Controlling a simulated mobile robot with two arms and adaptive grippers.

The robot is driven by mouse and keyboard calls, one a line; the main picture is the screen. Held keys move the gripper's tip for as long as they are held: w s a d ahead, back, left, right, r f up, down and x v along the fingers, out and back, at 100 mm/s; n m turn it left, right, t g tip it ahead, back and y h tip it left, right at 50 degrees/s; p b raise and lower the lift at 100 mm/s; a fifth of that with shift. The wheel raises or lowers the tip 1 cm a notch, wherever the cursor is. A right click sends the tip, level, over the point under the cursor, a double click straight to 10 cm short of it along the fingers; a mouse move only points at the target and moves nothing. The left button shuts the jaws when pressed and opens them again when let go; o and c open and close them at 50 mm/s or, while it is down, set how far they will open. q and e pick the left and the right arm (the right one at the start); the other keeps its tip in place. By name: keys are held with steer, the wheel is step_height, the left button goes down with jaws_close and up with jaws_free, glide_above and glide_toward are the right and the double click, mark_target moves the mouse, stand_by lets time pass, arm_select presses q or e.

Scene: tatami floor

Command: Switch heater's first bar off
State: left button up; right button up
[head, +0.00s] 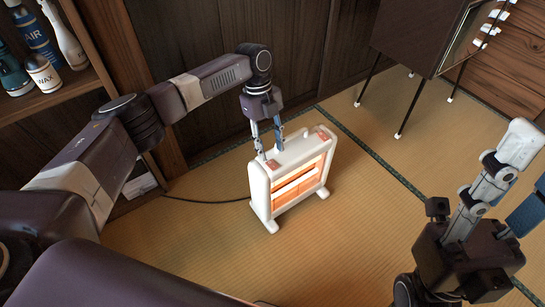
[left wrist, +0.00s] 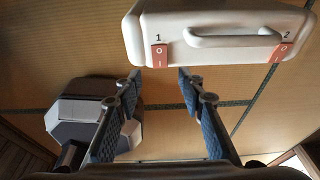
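The white heater (head: 262,196) stands upright on the tatami, its front glowing orange. Its top shows in the left wrist view (left wrist: 225,20), with a handle (left wrist: 235,38) between two red rocker switches. The switch marked 1 (left wrist: 160,56) is at the left and the switch marked 2 (left wrist: 280,53) at the right. My left gripper (head: 268,153) is over the heater's top at its left end. In the left wrist view its open, empty fingers (left wrist: 159,76) lie either side of switch 1's line; contact is unclear. My right gripper (head: 526,178) is open and empty at the right, away from the heater.
A wooden shelf (head: 50,103) with bottles and cans stands at the left. A black cable (head: 205,200) runs from the heater towards it. A dark cabinet (head: 415,35) on thin legs stands at the back right. The tatami in front of the heater is clear.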

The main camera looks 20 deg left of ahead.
arm_select(q)
steer(key=v, duration=0.6)
steer(key=shift+r, duration=0.35)
steer(key=shift+w, duration=0.1)
